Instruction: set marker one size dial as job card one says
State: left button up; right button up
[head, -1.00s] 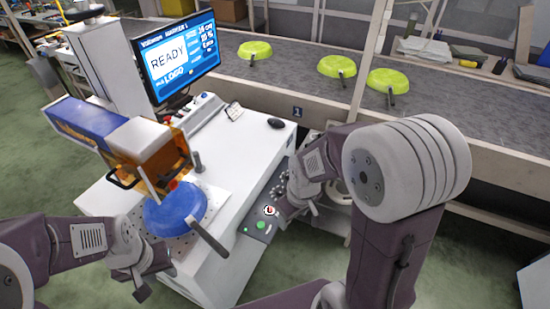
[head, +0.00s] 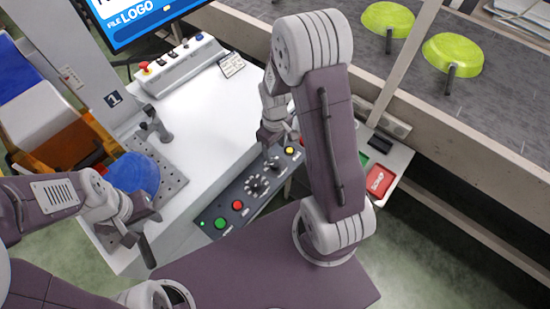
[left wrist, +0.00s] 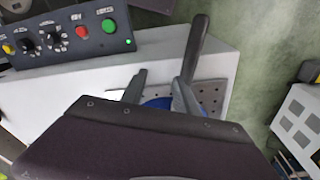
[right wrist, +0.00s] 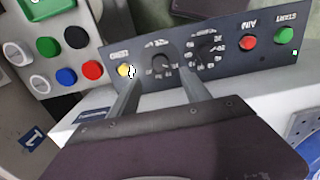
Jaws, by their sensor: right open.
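The control panel (head: 265,197) of marker one carries two black dials with white scale marks. One is the near dial (head: 256,186) and the other the far dial (head: 275,165). In the right wrist view my open right gripper (right wrist: 160,73) has its fingers on either side of the far dial (right wrist: 163,62); I cannot tell whether they touch it. The other dial (right wrist: 207,50) lies outside the fingers. The dial labels are too small to read. A small white card (head: 232,66) lies on the machine top, its text unreadable. My left gripper (left wrist: 160,85) is open beside the blue pan (head: 135,174).
Green (head: 222,223) and red (head: 238,205) buttons sit on the panel, with a yellow button (right wrist: 124,70) at its other end. A button box (head: 175,65) stands behind.

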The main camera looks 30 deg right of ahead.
aim_at(275, 163)
jog(key=shift+s+a+f, duration=0.1)
jog(key=shift+a+f, duration=0.05)
jog(key=shift+a, duration=0.05)
jog(key=f+b, duration=0.1)
jog(key=f, duration=0.7)
jog(key=shift+d+f+b, duration=0.2)
jog(key=shift+f+b, duration=0.15)
jog(key=shift+f, duration=0.05)
grip_shut()
